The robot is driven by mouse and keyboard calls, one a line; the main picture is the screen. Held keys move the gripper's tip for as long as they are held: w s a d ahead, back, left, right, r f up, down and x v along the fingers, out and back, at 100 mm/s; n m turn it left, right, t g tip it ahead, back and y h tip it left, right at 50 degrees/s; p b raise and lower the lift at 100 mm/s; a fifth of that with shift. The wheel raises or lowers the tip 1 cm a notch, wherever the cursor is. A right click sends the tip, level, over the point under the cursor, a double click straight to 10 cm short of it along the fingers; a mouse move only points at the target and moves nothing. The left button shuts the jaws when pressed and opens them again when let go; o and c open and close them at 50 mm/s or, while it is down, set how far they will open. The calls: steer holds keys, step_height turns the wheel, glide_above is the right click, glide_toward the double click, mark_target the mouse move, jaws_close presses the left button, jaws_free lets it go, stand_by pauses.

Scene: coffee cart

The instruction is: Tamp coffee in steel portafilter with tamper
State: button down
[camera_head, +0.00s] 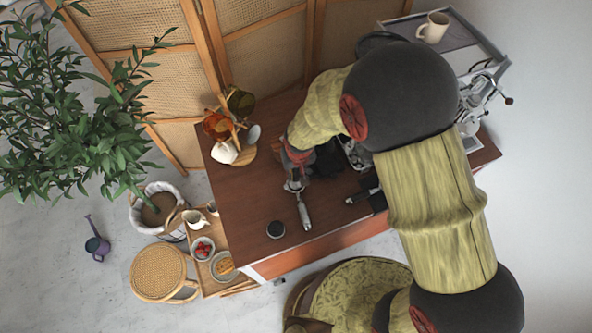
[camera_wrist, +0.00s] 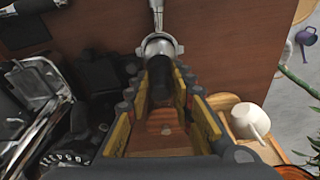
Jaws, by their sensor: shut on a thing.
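My gripper (camera_head: 295,170) is over the wooden cart top, at the head of the steel portafilter (camera_head: 304,214). In the wrist view my gripper (camera_wrist: 160,75) is shut on a dark cylindrical thing, which looks like the tamper (camera_wrist: 180,82). The tamper's lower end is at or just above the round steel head of the portafilter (camera_wrist: 158,42); I cannot tell whether it touches inside. The portafilter's handle points toward the cart's front edge. The coffee in the basket is hidden.
A black-handled tool (camera_head: 363,196) lies to the right. A cup stand (camera_head: 232,122) with a white cup (camera_wrist: 249,121) is at the left. The cart top (camera_head: 260,190) is bare between them.

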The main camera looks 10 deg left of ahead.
steer(key=shift+r, duration=0.4)
steer(key=shift+r+p, duration=1.5)
steer(key=shift+r, duration=0.95)
